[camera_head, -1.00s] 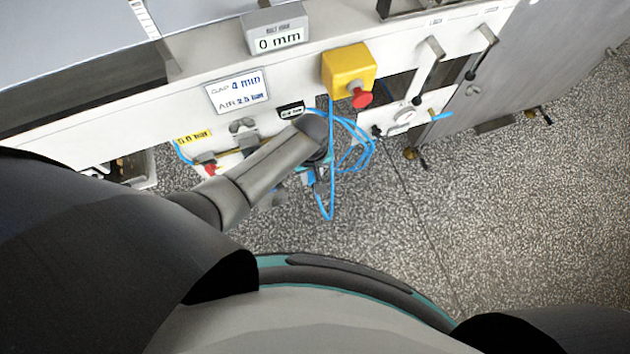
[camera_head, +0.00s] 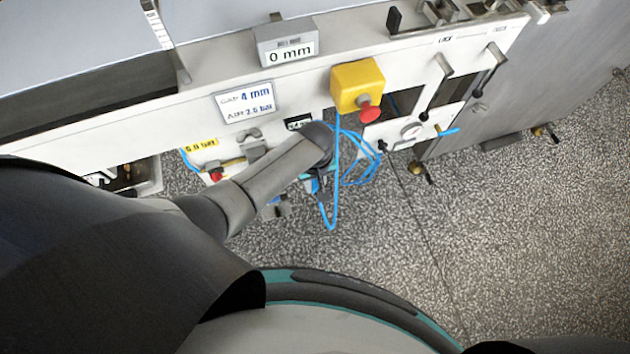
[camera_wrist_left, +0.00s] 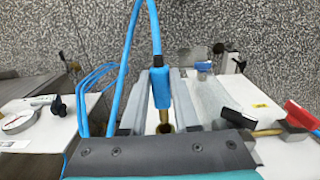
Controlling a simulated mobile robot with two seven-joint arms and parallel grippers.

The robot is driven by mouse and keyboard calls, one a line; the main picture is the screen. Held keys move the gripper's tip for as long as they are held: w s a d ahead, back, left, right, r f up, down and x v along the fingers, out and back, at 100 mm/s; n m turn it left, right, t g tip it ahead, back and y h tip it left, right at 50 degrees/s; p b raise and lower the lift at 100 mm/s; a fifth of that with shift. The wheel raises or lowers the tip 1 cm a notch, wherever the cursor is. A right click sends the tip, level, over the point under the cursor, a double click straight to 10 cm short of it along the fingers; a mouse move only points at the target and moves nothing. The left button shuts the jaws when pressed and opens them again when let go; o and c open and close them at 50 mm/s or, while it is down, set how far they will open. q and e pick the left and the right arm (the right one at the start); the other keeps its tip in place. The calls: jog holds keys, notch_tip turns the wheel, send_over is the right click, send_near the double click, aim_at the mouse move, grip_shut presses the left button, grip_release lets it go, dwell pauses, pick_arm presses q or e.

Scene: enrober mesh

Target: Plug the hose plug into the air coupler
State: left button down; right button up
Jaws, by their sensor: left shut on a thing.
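My left gripper (camera_wrist_left: 162,115) is shut on the hose plug (camera_wrist_left: 160,88), a blue sleeve with a brass end pointing toward the bottom of the left wrist view. A blue hose (camera_wrist_left: 132,50) runs up from the plug. In the head view my left gripper (camera_head: 310,183) is just below the machine's white front panel, mostly hidden by my wrist; the blue hose (camera_head: 334,200) loops beside it. I cannot clearly pick out the air coupler; whether the plug touches it cannot be told. My right gripper is out of view.
A red-handled valve (camera_wrist_left: 300,116) and a blue-handled part (camera_wrist_left: 204,67) sit to the right in the wrist view. Speckled floor (camera_head: 360,240) is clear.

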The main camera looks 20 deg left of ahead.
pick_arm(q)
jog(key=shift+p, duration=0.55)
dwell(1.0)
jog(key=shift+w+a+b, duration=0.5)
jog(key=shift+w+a, duration=0.2)
jog(key=shift+w, duration=0.35)
jog(key=shift+w+a+b, duration=0.45)
jog(key=shift+w+a, duration=0.2)
jog(key=shift+w, duration=0.35)
jog(key=shift+s+r, duration=0.1)
dwell(0.4)
jog(key=shift+s+d+p, duration=0.25)
jog(key=shift+p, duration=0.2)
jog(key=shift+s+d+p, duration=0.45)
jog(key=shift+s+p, duration=0.05)
jog(key=shift+s, duration=0.15)
jog(key=shift+s+d+p, duration=0.45)
jog(key=shift+s+p, duration=0.05)
jog(key=shift+s, duration=0.15)
jog(key=shift+p, duration=0.45)
dwell(0.7)
jog(key=shift+w+a+b, duration=0.4)
jog(key=shift+w+a, duration=0.1)
jog(key=shift+w, duration=0.2)
